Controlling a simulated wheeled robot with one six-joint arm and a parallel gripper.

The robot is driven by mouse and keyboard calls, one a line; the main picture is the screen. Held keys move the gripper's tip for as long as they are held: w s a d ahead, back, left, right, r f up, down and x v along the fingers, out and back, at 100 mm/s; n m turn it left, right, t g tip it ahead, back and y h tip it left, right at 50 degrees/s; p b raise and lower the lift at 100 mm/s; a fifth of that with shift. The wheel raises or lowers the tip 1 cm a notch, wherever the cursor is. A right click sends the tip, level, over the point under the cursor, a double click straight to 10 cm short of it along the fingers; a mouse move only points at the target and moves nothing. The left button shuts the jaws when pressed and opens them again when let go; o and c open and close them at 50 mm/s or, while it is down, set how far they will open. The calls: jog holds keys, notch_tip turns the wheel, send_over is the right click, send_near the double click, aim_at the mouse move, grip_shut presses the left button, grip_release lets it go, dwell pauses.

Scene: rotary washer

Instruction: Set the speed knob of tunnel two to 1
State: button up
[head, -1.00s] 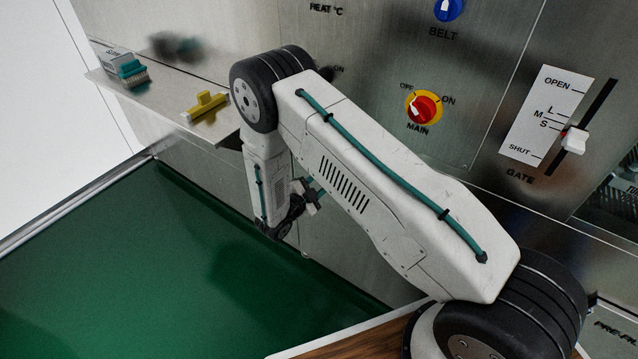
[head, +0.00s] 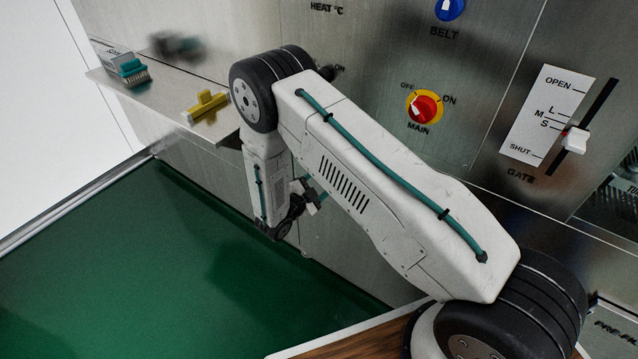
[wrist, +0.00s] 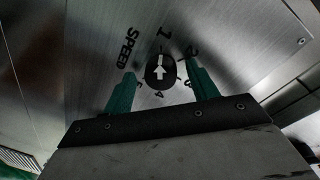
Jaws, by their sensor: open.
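In the wrist view a black round speed knob (wrist: 160,72) with a white arrow sits on a steel panel. The arrow points up in the picture, toward the mark 1 (wrist: 162,33). The word SPEED (wrist: 130,47) is printed to the left of the knob, and further numbers run around it. My gripper (wrist: 161,70) is open, its two green fingers on either side of the knob with a visible gap; I cannot tell whether either touches it. No tunnel number is readable.
In the head view a red and yellow MAIN switch (head: 425,107), a blue BELT knob (head: 449,8) and a white GATE lever (head: 575,140) are on the panel. A shelf at left holds a yellow thing (head: 206,104) and a teal brush (head: 132,72). A green surface (head: 150,270) lies below.

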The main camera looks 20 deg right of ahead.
jog(key=v, duration=0.7)
jog(key=shift+a, duration=0.3)
jog(key=shift+s, duration=0.15)
